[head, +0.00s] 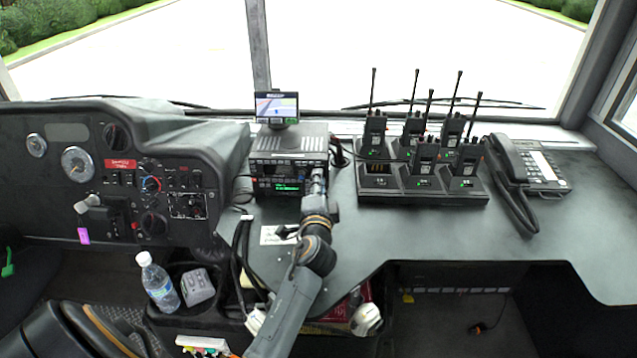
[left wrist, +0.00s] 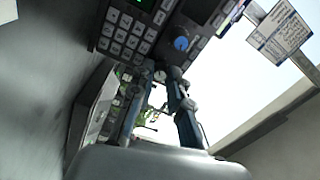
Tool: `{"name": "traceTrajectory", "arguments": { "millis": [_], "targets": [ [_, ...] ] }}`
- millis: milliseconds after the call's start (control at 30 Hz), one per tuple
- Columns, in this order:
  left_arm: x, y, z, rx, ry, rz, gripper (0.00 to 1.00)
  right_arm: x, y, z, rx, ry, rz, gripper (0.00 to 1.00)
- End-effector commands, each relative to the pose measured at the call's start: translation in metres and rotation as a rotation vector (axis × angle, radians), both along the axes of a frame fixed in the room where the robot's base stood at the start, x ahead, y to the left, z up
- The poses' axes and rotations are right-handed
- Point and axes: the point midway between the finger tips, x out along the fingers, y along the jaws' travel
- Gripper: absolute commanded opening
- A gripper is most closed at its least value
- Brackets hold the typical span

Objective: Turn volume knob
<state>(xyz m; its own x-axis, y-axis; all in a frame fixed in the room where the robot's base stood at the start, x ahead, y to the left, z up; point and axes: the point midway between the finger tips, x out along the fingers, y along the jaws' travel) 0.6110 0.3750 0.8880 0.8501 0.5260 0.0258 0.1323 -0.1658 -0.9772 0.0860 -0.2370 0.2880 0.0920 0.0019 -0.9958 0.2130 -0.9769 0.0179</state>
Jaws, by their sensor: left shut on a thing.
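The radio unit (head: 290,143) stands on the dashboard counter, with a dark front of buttons and a lit green display. My left gripper (head: 318,178) is at the right end of its front, and my arm hides part of that end. In the left wrist view, the panel's keypad (left wrist: 125,32) and a blue knob (left wrist: 181,43) show above the fingers. My left gripper (left wrist: 159,76) is shut on a small pale knob (left wrist: 160,75) at the panel's lower edge. The blue knob is outside the fingers. My right gripper is not in view.
A small screen (head: 277,106) stands on the radio. A charging rack (head: 400,190) with several handheld radios and a corded phone (head: 510,160) are to the right. Cables hang left of my arm. A water bottle (head: 158,283) stands lower left. The counter's right part is clear.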

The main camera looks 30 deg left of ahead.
Motion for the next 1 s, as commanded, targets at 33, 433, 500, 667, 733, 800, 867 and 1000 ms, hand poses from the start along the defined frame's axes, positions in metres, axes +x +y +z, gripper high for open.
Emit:
{"name": "traceTrajectory", "arguments": {
  "millis": [33, 433, 500, 667, 733, 800, 867, 1000],
  "targets": [
    [0.000, 0.000, 0.000, -0.001, 0.000, -0.001, 0.00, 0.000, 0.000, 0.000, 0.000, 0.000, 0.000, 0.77],
    [0.000, 0.000, 0.000, 0.000, 0.000, 0.000, 0.27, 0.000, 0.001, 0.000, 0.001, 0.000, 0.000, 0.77],
    [-0.002, -0.002, -0.001, 0.000, 0.001, -0.001, 0.27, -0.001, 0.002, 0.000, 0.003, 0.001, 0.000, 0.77],
    [-0.018, -0.012, -0.002, -0.001, 0.002, -0.002, 0.27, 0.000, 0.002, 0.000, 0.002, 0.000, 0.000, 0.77],
    [-0.029, -0.019, -0.003, -0.002, 0.002, -0.003, 0.27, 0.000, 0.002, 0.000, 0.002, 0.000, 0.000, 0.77],
    [-0.039, -0.025, -0.003, -0.002, 0.002, -0.002, 0.27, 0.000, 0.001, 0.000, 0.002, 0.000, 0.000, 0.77],
    [-0.047, -0.030, -0.003, -0.002, 0.002, -0.001, 0.27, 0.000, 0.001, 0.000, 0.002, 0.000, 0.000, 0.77],
    [-0.060, -0.038, -0.003, -0.001, 0.002, 0.000, 0.27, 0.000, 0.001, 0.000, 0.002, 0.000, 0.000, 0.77]
  ]
}}
